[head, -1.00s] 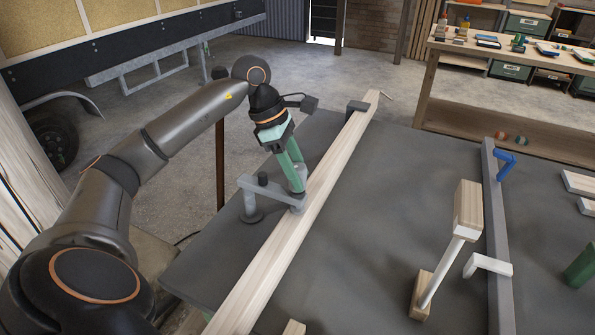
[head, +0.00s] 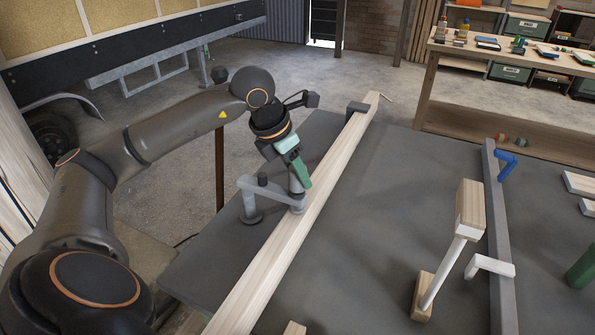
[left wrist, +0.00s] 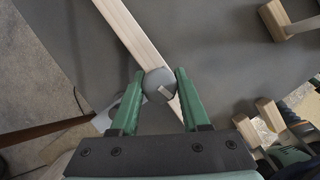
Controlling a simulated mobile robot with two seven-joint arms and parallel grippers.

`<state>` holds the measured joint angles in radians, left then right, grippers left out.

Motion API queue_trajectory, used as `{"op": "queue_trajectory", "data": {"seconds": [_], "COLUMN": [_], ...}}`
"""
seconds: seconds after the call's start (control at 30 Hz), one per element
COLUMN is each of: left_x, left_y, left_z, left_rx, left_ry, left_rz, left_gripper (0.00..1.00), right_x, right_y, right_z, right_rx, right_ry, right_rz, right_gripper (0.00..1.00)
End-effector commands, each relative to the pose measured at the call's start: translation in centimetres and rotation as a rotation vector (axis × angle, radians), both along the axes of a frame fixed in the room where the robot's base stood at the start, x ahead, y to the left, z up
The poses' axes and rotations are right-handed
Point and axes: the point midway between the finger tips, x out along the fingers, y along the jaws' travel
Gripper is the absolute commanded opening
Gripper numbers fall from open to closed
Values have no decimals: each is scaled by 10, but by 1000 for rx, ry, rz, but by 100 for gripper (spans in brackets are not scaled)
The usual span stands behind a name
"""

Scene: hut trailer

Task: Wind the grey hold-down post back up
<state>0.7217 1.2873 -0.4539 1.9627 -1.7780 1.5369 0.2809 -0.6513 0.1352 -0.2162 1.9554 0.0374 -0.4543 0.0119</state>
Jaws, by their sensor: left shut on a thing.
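The grey hold-down clamp stands at the left edge of the dark table, its arm (head: 268,190) reaching to the long pale board (head: 312,213). Its grey post (head: 295,187) stands at the board end of that arm, with its foot at the board. My left gripper (head: 301,178) comes down on the post from above, with green fingers. In the left wrist view the round grey post top (left wrist: 159,85) sits between the two fingertips (left wrist: 160,78), and the gripper is shut on it. The fingers partly hide the post in the head view. My right gripper is not in view.
A dark stop block (head: 357,107) sits at the board's far end.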

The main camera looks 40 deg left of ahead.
Motion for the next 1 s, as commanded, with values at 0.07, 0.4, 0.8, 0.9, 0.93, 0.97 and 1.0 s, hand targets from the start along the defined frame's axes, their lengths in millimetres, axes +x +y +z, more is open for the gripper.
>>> {"op": "queue_trajectory", "data": {"seconds": [0.07,0.4,0.8,0.9,0.93,0.97,1.0], "left_x": [0,1,1,1,1,0,1], "left_y": [-1,-1,-1,0,0,0,0], "left_z": [1,2,1,1,1,1,1], "left_rx": [2,1,-1,-1,-1,-1,-2], "left_ry": [-3,-2,-1,-1,-1,-1,-1], "left_rz": [69,394,746,814,832,850,870], "left_gripper": [0,0,0,0,0,0,0], "right_x": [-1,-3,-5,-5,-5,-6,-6], "right_y": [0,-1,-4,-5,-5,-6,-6], "right_z": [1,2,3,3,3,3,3], "right_rx": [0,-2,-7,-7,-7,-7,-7], "right_ry": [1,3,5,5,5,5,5], "right_rz": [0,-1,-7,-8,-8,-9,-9], "right_gripper": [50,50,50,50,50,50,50]}}
